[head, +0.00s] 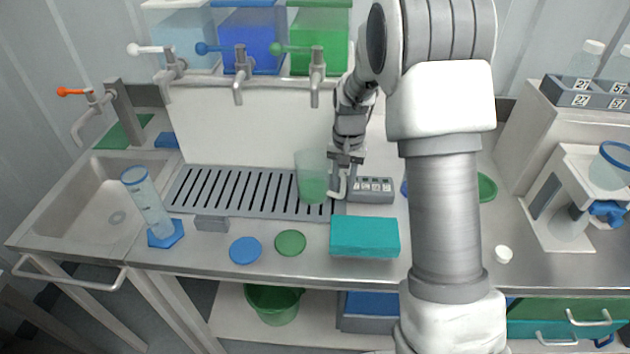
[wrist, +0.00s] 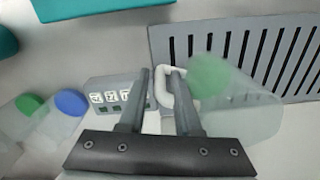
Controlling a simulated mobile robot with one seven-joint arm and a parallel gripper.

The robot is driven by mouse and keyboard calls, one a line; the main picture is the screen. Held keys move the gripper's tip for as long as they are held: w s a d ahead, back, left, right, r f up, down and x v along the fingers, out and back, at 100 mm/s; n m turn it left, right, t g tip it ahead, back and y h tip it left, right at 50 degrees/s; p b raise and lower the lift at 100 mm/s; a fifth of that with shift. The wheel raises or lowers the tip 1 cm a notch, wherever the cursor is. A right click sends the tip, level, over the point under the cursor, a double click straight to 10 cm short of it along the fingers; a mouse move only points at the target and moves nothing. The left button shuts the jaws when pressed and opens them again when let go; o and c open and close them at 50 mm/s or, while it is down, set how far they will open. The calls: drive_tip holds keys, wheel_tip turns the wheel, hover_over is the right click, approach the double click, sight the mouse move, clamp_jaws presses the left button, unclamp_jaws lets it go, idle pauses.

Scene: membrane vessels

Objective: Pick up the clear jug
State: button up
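The clear jug (head: 312,178) stands at the right end of the slotted drain grate, below the green tank's tap. Its lower part looks green, and its pale handle faces right. In the wrist view the jug (wrist: 240,105) is to the right, with its white handle (wrist: 161,88) between the fingers. My gripper (wrist: 160,75) is open. The right finger appears to be within the handle loop and the left finger outside it, with a gap to the handle. In the head view my gripper (head: 346,165) is beside the jug, partly hidden by my arm.
A grey labelled block (head: 371,190) sits just right of the jug. A teal box (head: 364,237) lies in front. Blue (head: 245,250) and green (head: 290,242) discs lie on the counter. A clear cylinder (head: 147,203) stands left. Taps (head: 317,80) hang above the grate.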

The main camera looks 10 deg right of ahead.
wheel_tip(320, 180, down, 2)
drive_tip(key=shift+f, duration=0.2)
clamp_jaws()
drive_tip(key=shift+w+r, duration=0.1)
idle(1.3)
